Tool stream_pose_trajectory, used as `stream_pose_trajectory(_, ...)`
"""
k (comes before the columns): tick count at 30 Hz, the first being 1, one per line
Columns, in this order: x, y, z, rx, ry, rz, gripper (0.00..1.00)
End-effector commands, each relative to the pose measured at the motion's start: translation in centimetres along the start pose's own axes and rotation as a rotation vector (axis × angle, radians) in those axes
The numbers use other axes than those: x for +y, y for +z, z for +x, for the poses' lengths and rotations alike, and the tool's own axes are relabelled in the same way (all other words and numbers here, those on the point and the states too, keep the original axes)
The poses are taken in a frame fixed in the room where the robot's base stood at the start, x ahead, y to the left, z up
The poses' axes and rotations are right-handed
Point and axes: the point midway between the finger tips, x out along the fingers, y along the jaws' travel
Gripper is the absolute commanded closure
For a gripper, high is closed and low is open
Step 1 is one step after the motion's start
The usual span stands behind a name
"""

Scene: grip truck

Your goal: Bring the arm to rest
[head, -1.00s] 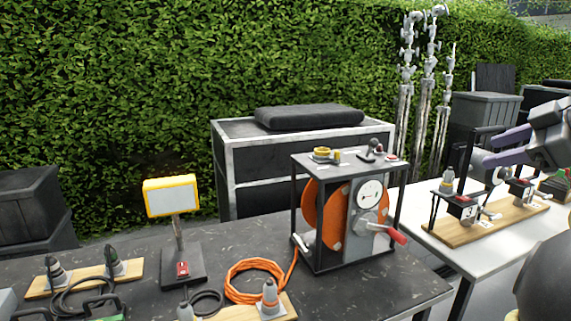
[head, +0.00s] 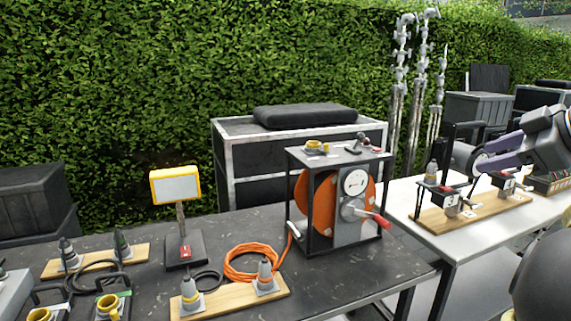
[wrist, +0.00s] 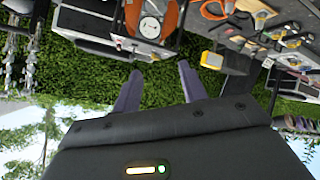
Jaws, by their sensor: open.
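My gripper (head: 495,152) is at the right of the head view, above the white table, with its purple fingers pointing left. In the wrist view my gripper (wrist: 159,88) shows two purple fingers spread apart, with only hedge between them. It is open and empty. The wrist view is upside down. My dark rounded arm part fills the lower right corner of the head view.
A cable reel (head: 318,205) with a red crank stands on the black table (head: 340,275). A yellow-framed lamp (head: 175,186) and an orange cable coil (head: 250,262) are left of it. The white table (head: 480,240) holds a wooden board (head: 470,212) with switch devices, near my gripper.

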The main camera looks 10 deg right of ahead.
Motion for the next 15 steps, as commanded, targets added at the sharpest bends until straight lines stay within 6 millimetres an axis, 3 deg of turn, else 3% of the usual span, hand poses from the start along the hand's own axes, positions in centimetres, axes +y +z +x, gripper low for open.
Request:
stream_pose_trajectory(8, -1.2, 1.2, 4.6, -0.050, -0.047, 0.158, 0.58)
stream_pose_trajectory(15, -3.9, 2.8, 10.4, -0.145, -0.101, 0.348, 0.58)
